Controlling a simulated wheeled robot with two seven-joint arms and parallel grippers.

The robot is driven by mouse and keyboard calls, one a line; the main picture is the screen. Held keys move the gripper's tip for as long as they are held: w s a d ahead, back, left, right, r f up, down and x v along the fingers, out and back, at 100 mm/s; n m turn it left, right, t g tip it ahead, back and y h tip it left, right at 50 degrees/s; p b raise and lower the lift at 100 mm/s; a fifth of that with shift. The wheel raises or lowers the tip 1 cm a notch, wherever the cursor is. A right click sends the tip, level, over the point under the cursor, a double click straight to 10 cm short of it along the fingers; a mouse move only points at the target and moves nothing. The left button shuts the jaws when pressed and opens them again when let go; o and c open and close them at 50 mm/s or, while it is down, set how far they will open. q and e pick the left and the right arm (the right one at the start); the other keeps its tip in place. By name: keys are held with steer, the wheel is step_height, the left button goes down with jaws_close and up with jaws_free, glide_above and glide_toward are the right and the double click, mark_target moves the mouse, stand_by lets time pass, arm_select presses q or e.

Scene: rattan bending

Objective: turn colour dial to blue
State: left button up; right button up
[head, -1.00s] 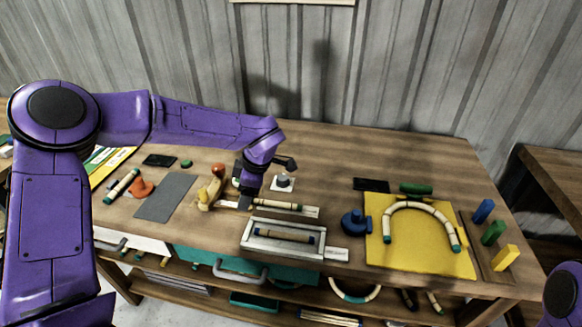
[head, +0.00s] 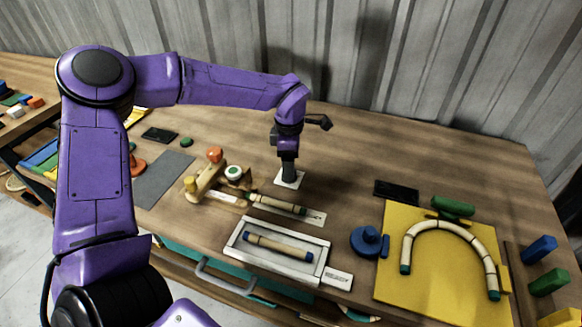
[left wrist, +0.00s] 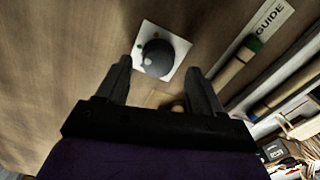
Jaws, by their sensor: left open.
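The colour dial is a dark grey round knob (left wrist: 157,57) on a white square plate (left wrist: 176,43). In the left wrist view a small pale mark shows on the knob's left side. In the head view the left gripper (head: 289,174) stands over the white plate (head: 297,183) and hides the knob. My right gripper is out of view.
A cane piece (head: 276,204) lies on a GUIDE strip just in front of the dial. A framed tray (head: 240,246) with another cane piece is nearer. A wooden clamp-like tool (head: 207,184) stands left. A blue round object (head: 368,240) and yellow board (head: 395,275) are right. Table behind the dial is clear.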

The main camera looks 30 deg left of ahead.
arm_select(q)
steer(key=f, duration=0.3)
steer(key=shift+w, duration=0.35)
steer(key=shift+f, duration=0.15)
steer(key=shift+s, duration=0.25)
steer(key=shift+w, duration=0.1)
steer(key=c, duration=1.1)
steer(key=shift+o, duration=0.2)
